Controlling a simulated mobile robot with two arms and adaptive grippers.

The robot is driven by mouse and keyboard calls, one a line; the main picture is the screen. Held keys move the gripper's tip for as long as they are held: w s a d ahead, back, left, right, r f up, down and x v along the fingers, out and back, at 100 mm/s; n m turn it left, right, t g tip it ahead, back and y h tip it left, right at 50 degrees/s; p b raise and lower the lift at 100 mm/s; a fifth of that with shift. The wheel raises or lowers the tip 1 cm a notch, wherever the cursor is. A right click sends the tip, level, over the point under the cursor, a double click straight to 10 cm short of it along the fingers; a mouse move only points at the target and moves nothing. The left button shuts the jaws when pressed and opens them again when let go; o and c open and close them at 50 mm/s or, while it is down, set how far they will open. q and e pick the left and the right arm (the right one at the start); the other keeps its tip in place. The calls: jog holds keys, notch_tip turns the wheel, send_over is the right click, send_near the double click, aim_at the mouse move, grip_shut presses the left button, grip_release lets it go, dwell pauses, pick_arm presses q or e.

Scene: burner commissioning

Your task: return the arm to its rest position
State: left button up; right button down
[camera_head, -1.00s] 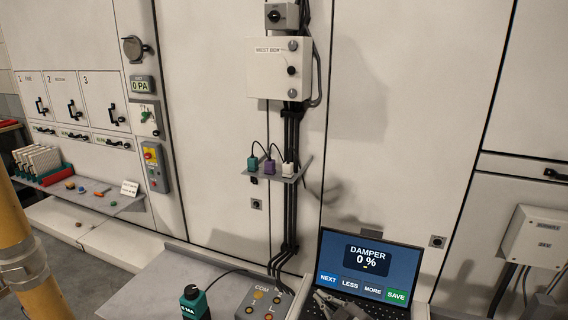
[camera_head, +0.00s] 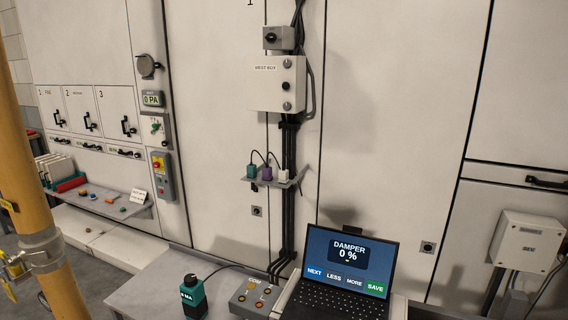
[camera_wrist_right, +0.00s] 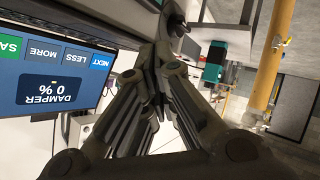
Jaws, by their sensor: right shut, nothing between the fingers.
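My right gripper (camera_wrist_right: 168,45) shows only in the right wrist view, its fingers drawn together with nothing between them. The laptop (camera_head: 338,274) stands open on the bench in the head view, reading DAMPER 0 % above the NEXT, LESS, MORE and SAVE buttons. Its screen also shows upside down at the left of the wrist view (camera_wrist_right: 52,82), beside the gripper and apart from it. My left gripper is in neither view.
A grey COM box (camera_head: 255,296) and a teal device (camera_head: 193,297) sit on the bench (camera_head: 150,285) left of the laptop. A yellow post (camera_head: 35,215) stands at the far left. A shelf (camera_head: 278,183) with several plugs juts from the wall.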

jog(key=s+d+f+m+g+h, duration=0.1)
jog(key=s+d+m+g+h, duration=0.15)
jog(key=s, duration=0.75)
jog(key=s+d+f+m+g+h, duration=0.1)
jog(key=s+d+m+g, duration=0.25)
jog(key=s, duration=0.55)
jog(key=s+d+f+m+g+h, duration=0.1)
jog(key=s+d+m+g+h, duration=0.2)
jog(key=s, duration=0.7)
notch_tip(320, 180, down, 25)
jog(key=y, duration=0.1)
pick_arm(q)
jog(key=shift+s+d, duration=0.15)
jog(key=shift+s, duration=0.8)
pick_arm(e)
jog(key=s+d+f+g, duration=0.1)
jog(key=s+d+f, duration=0.2)
jog(key=s+f, duration=1.4)
jog(key=shift+s+d+n, duration=0.2)
jog(key=shift+s+n, duration=0.1)
jog(key=shift+s, duration=0.25)
